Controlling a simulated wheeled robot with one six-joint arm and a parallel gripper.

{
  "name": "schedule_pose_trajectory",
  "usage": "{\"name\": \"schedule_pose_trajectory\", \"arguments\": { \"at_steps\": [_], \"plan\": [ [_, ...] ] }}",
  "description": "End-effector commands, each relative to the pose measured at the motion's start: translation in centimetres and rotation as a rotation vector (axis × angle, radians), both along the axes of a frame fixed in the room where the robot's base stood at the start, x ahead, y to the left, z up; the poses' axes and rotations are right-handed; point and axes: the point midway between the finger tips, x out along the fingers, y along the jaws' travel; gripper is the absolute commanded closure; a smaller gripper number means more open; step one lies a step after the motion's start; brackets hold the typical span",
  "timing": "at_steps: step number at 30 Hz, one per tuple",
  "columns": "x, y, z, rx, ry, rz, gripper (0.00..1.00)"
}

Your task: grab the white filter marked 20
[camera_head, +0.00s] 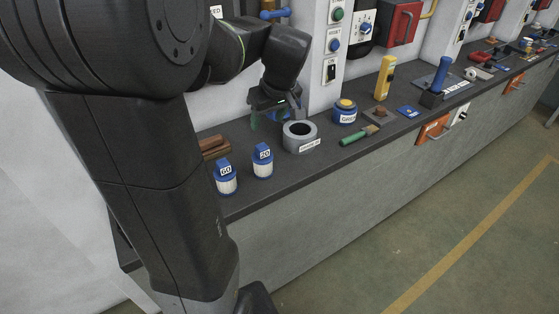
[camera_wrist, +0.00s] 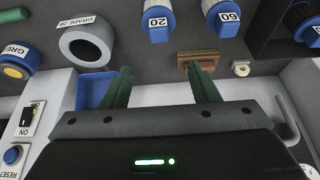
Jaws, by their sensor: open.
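My gripper (camera_head: 268,116) is open and empty, above the back of the bench, behind the filters and near the wall. Its green fingers (camera_wrist: 159,70) are spread apart in the wrist view, with neither filter between them.
A grey ring labelled GRADE 20 (camera_head: 300,146) sits right of the filters. A blue tin (camera_head: 345,117) and a green-handled brush (camera_head: 355,138) lie beyond it. A brown block (camera_head: 213,148) is behind the filters. The bench's front edge is close to them.

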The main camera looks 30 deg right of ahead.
Motion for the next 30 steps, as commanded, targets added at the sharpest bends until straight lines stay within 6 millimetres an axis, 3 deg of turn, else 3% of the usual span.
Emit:
{"name": "schedule_pose_trajectory", "arguments": {
  "at_steps": [12, 21, 30],
  "plan": [
    [2.5, 0.1, -6.4, 0.001, 0.001, 0.007, 0.45],
    [3.3, 0.2, -8.5, -0.001, 0.000, 0.007, 0.45],
    [4.2, 0.3, -12.3, 0.000, 0.001, 0.007, 0.45]
  ]
}}
